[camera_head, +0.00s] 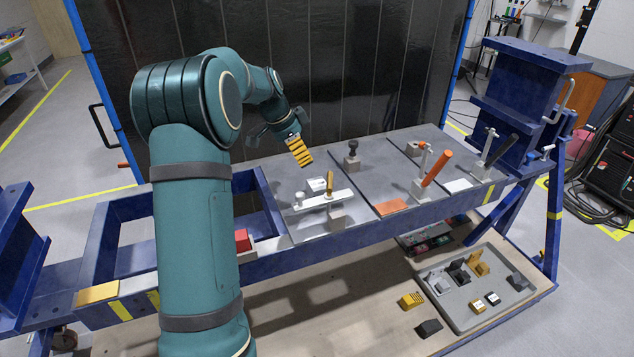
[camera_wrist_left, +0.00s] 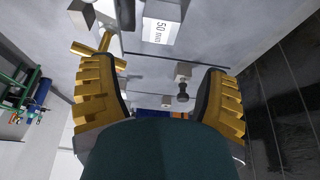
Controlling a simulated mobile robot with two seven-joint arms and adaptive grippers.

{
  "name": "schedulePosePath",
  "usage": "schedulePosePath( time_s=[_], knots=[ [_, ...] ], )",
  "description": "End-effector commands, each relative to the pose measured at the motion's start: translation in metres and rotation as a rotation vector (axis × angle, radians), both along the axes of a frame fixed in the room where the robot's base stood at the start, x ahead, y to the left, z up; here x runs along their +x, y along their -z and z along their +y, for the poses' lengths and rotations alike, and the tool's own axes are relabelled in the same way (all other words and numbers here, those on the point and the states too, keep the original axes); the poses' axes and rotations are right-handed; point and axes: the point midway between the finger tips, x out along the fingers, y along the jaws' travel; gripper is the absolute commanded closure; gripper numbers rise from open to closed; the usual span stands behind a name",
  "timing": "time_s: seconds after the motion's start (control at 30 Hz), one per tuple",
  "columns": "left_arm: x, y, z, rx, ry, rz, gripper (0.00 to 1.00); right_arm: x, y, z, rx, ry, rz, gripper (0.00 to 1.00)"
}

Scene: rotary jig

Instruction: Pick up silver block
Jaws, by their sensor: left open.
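A small pale silver block (camera_head: 317,184) with dark print on its top sits on the grey plate of the blue jig, behind a silver bar clamp with a yellow handle (camera_head: 329,183). In the left wrist view the block (camera_wrist_left: 161,31) reads "50 mm" and lies beyond the fingertips, near the top edge. My left gripper (camera_head: 300,150) has yellow ribbed fingers, is above and behind the block, and touches nothing that I can see. In the left wrist view the gripper (camera_wrist_left: 160,78) is open and empty, its fingers wide apart. My right gripper is in neither view.
The clamp bar (camera_head: 318,201) stands close in front of the block. A black-knobbed post (camera_head: 352,155) and an orange-handled clamp (camera_head: 432,172) stand to the right. A tray (camera_head: 462,312) with several small parts lies below. A dark panel (camera_head: 350,80) rises behind the jig.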

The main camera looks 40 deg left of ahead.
Motion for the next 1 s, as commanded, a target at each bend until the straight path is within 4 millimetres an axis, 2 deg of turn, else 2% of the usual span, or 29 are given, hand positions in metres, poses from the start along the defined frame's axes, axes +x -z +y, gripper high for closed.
schedulePosePath(
  time_s=[0.17,0.5,0.77,1.0],
  knots=[
    [0.005,0.015,-0.004,-0.002,0.001,0.003,0.24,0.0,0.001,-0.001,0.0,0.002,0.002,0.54],
    [0.026,0.07,-0.014,-0.001,0.002,0.002,0.24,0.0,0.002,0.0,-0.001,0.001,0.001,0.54],
    [0.032,0.086,-0.017,-0.001,0.001,0.002,0.24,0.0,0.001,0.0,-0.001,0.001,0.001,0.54],
    [0.043,0.118,-0.022,-0.001,0.002,0.003,0.24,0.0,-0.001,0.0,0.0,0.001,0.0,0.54]
  ],
)
